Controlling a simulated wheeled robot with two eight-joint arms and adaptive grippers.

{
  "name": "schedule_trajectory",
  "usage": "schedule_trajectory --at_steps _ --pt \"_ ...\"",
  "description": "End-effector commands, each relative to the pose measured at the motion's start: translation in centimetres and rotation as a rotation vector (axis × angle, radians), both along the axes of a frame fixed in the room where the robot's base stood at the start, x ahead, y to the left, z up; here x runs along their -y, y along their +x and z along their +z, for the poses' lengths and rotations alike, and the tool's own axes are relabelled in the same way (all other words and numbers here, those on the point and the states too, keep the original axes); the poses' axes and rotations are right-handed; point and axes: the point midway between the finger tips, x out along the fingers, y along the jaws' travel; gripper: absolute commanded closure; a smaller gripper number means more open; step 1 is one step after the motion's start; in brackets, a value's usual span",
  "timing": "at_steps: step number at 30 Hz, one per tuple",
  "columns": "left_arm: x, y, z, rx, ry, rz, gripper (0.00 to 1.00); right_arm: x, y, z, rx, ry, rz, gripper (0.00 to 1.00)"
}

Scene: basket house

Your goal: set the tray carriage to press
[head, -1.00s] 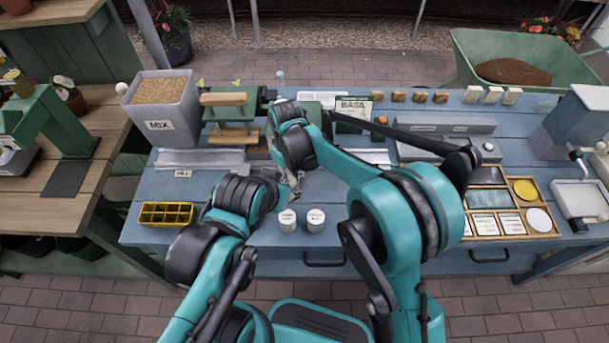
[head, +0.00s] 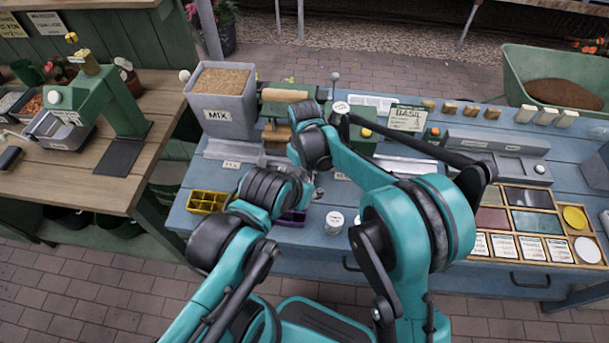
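A long grey metal rail (head: 225,148) lies along the bench below the soil hopper. A small label stands at its left end, and another is partly seen farther right; I cannot read them surely. The green press frame (head: 274,132) with wooden bars stands behind the rail. The tray carriage is not clearly visible; my arms cover the middle of the rail. My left arm (head: 262,190) and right arm (head: 350,165) both reach over this middle part. A yellow cell tray (head: 207,202) sits on the front left of the bench.
The MIX hopper (head: 222,104) stands left of the press. A purple tray (head: 292,218) is half hidden behind my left arm. A white-lidded jar (head: 334,222) stands at the front. A divided card tray (head: 528,222) is at right, a wooden side bench (head: 85,165) at left.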

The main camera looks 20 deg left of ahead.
Motion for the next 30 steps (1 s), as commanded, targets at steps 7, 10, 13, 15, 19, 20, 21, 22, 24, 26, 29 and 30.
schedule_trajectory --at_steps 7,10,13,15,19,20,21,22,24,26,29,30 --pt "0.0 0.0 0.0 0.000 0.000 0.000 0.60 0.0 0.0 -0.1 -0.001 0.000 0.001 0.51" --pt "0.0 0.0 0.0 0.000 0.000 0.000 0.60 0.0 0.0 0.0 -0.001 0.000 0.000 0.51" --pt "0.0 0.0 0.0 0.000 0.000 0.000 0.60 0.0 0.0 0.0 -0.001 0.000 0.000 0.51" --pt "0.0 0.0 0.0 0.000 0.000 0.000 0.60 0.0 0.0 0.1 0.000 0.000 0.000 0.51" --pt "0.0 0.0 0.0 0.000 0.000 0.000 0.60 0.0 0.0 1.4 0.000 0.000 0.000 0.51" --pt "0.0 0.0 0.0 0.000 0.000 0.000 0.60 0.0 0.0 1.9 0.000 0.000 0.000 0.51" --pt "0.0 0.0 0.0 0.000 0.000 0.000 0.60 0.0 0.0 2.7 0.000 0.000 0.000 0.51" --pt "0.0 0.0 0.0 0.000 0.000 0.000 0.60 0.0 0.0 3.3 0.000 0.000 0.000 0.51" --pt "0.0 0.0 0.0 0.000 0.000 0.000 0.60 0.0 0.0 4.9 -0.001 0.000 0.000 0.51" --pt "0.0 0.0 0.0 0.000 0.000 0.000 0.60 0.0 0.0 6.3 -0.001 0.000 0.000 0.51" --pt "0.0 0.0 0.0 0.000 0.000 0.000 0.60 0.0 0.0 8.4 -0.001 0.000 0.000 0.51" --pt "0.0 0.0 0.0 0.000 0.000 0.000 0.60 0.0 0.0 9.1 -0.001 0.000 0.000 0.51"
